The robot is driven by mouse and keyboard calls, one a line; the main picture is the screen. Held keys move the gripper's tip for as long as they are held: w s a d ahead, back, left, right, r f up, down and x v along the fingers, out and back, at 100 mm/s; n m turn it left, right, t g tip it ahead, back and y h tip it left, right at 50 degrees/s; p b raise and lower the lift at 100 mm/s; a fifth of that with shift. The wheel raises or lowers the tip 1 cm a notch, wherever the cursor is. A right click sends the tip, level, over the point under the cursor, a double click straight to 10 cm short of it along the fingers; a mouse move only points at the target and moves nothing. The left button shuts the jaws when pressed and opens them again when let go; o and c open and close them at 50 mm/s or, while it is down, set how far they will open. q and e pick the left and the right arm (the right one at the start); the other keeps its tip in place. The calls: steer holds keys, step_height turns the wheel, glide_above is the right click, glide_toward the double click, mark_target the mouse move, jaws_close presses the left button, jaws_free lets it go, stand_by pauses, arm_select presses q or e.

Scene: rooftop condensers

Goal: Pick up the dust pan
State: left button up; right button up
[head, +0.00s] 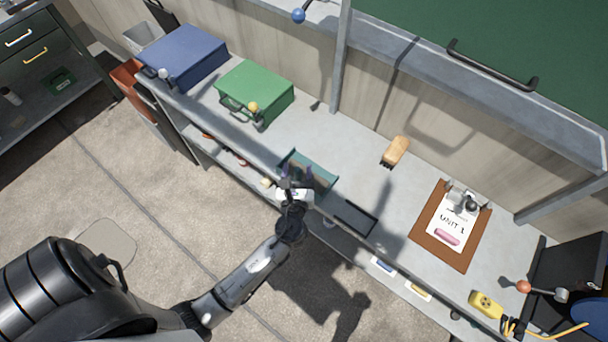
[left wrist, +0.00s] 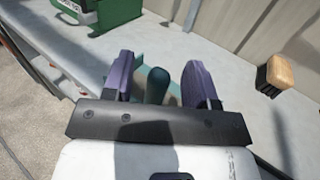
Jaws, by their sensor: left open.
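The teal dust pan (head: 318,168) lies on the grey counter near its front edge. My left gripper (head: 297,178) is over the near side of the pan and covers part of it. In the left wrist view the dust pan's dark teal handle (left wrist: 157,86) stands between the two purple fingers of the left gripper (left wrist: 158,78). The fingers are apart, with a gap on each side of the handle. The pan's body is mostly hidden behind the fingers there. My right gripper is not in view.
A green case (head: 262,88) and a blue case (head: 185,55) stand left on the counter. A dark tray (head: 354,216) lies close on the right. A brush (head: 397,150), a brown clipboard (head: 425,234) and a yellow device (head: 486,304) are farther right. The wall runs behind.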

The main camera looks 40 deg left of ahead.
arm_select(q)
steer(key=shift+x, duration=1.15)
jaws_close()
